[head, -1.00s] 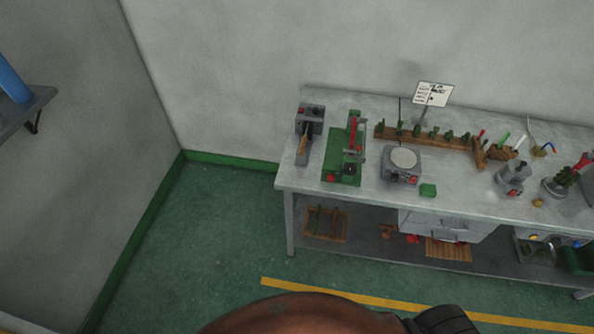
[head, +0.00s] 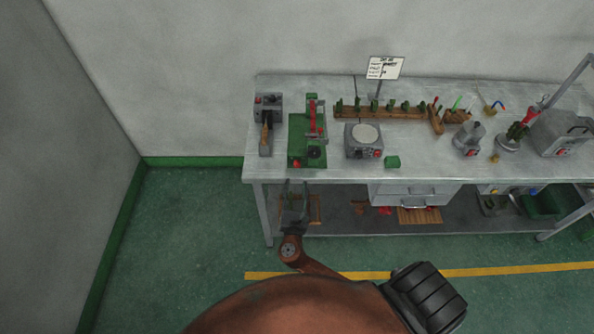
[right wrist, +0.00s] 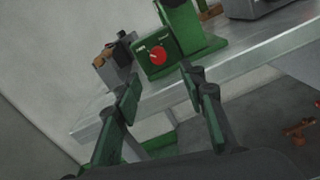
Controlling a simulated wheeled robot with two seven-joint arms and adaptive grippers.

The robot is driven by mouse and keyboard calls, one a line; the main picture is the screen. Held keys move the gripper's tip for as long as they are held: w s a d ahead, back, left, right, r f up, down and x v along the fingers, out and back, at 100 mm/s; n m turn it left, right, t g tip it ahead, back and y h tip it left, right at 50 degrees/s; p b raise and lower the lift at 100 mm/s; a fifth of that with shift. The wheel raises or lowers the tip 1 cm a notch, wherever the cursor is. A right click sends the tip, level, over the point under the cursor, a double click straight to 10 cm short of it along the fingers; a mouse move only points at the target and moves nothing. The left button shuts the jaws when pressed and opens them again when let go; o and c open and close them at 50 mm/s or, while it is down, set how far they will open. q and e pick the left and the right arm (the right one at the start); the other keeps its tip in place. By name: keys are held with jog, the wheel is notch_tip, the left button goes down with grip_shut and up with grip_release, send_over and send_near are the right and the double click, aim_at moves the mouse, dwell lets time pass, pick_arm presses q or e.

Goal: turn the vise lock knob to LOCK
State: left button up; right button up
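The green vise (head: 305,135) stands near the left front of the grey workbench, with a red-handled part on top. Its red round lock knob (head: 296,163) is on the front face, low and left. In the right wrist view the red knob (right wrist: 158,57) shows on the green face (right wrist: 147,74), with small white lettering around it that is too small to read surely. My right gripper (head: 295,184) is open and empty, in front of the bench edge and just below the knob in the head view. In the right wrist view its fingers (right wrist: 160,80) are apart, with the knob beyond them. My left gripper is out of view.
A lower shelf (head: 350,220) holds trays. The floor in front is clear.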

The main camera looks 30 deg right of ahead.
aim_at(297, 166)
jog(key=x, duration=0.7)
jog(key=shift+w+d+r, duration=0.2)
jog(key=shift+w+r, duration=0.1)
jog(key=shift+w, duration=0.05)
grip_shut()
